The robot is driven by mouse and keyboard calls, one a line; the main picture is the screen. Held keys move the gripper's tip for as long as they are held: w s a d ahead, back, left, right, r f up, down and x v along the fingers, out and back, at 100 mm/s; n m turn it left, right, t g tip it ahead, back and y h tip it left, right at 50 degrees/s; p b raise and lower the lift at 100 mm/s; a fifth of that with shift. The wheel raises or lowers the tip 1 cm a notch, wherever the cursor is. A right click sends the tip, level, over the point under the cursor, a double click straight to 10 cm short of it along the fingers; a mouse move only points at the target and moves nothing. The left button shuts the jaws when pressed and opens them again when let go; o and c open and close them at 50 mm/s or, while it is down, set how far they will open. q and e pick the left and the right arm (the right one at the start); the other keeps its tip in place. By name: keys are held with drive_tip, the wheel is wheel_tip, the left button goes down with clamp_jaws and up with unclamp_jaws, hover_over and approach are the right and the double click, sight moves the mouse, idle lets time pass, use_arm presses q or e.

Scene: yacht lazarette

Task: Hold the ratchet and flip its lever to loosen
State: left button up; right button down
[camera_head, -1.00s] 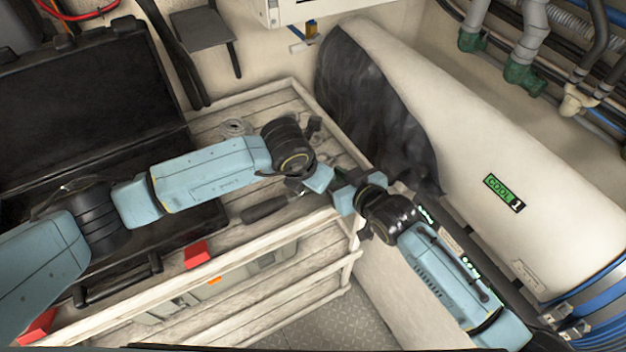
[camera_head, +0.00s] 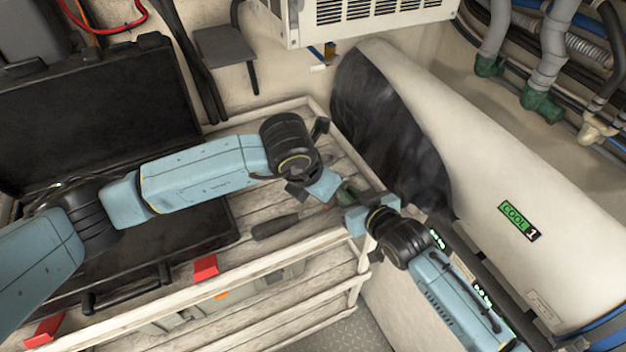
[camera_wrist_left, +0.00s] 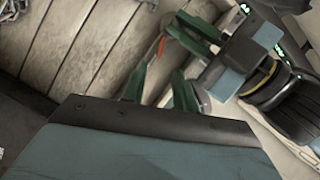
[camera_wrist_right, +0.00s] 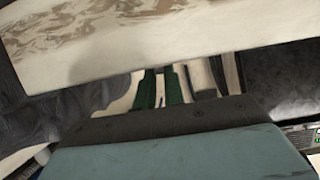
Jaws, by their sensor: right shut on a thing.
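The ratchet's dark handle (camera_head: 275,226) lies low over the slatted shelf. Its other end runs right toward my grippers, where its head and lever are hard to make out. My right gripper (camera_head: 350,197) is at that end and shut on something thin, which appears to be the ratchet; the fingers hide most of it. Its green fingers (camera_wrist_right: 159,82) stand close together in the right wrist view. My left gripper (camera_head: 334,192) is just left of the right one. In the left wrist view its two green fingers (camera_wrist_left: 158,74) are apart, with no object clearly between them.
An open black case (camera_head: 95,110) stands on the left of the slatted shelf (camera_head: 310,226), which has a raised pale rim. A large white cylinder (camera_head: 450,130) with a dark cover fills the right. A white vented unit (camera_head: 362,12) hangs above. Bare slats lie around the handle.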

use_arm(q)
drive_tip(key=v, duration=0.5)
drive_tip(key=shift+r, duration=0.25)
use_arm(e)
drive_tip(key=c, duration=1.4)
unclamp_jaws()
drive_tip(key=shift+s, duration=0.1)
